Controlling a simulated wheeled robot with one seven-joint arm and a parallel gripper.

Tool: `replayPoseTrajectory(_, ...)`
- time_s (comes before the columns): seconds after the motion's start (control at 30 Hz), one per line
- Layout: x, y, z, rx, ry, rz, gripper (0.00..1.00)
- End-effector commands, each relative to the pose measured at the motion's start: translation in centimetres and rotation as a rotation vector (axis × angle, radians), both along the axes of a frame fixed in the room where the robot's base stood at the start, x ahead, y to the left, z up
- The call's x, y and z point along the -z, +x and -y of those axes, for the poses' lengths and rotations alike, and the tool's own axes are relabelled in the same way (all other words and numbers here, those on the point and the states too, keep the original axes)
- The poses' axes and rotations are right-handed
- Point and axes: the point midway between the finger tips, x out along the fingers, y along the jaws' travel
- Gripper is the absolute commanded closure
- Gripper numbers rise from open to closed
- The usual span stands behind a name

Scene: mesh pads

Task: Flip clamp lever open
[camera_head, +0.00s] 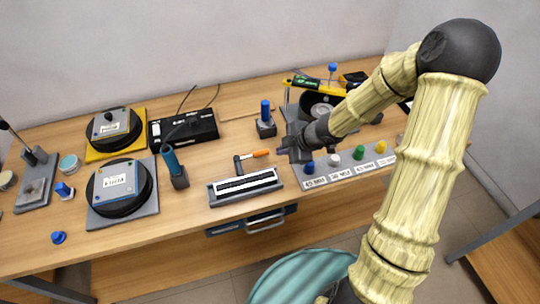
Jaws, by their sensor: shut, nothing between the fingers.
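A dark lever with an orange grip (261,153) stands behind a grey block with a long black-and-white strip (246,185), at the front middle of the bench. It looks like the clamp lever, though I cannot tell for sure. The lever lies roughly flat, its orange end pointing right. My gripper (284,144) is shut and empty. In the picture it is just right of and slightly above the orange end; I cannot tell whether they touch. My gripper and wrist hide part of the bench behind them.
A panel with blue, white, green and yellow knobs (350,166) lies right of the lever. A blue-topped post (266,119) stands behind it. A blue upright handle (173,166) and two round black pads (119,187) (113,131) are left. The wooden bench (110,244) has bare front-left space.

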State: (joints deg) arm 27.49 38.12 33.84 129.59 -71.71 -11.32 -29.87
Motion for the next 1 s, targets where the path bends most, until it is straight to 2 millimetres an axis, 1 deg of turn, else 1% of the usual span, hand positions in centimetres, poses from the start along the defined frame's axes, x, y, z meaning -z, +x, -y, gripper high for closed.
replayPoseTrajectory(0.17, 1.5, 0.4, -0.7, -0.002, -0.001, -0.001, 1.00)
replayPoseTrajectory(0.5, 5.9, 2.3, -3.5, -0.001, -0.001, -0.003, 1.00)
replayPoseTrajectory(0.63, 7.2, 2.9, -4.3, 0.000, -0.001, -0.003, 1.00)
replayPoseTrajectory(0.8, 7.9, 3.4, -4.8, 0.000, -0.002, -0.001, 1.00)
replayPoseTrajectory(1.0, 7.9, 3.4, -4.8, 0.001, -0.002, -0.001, 1.00)
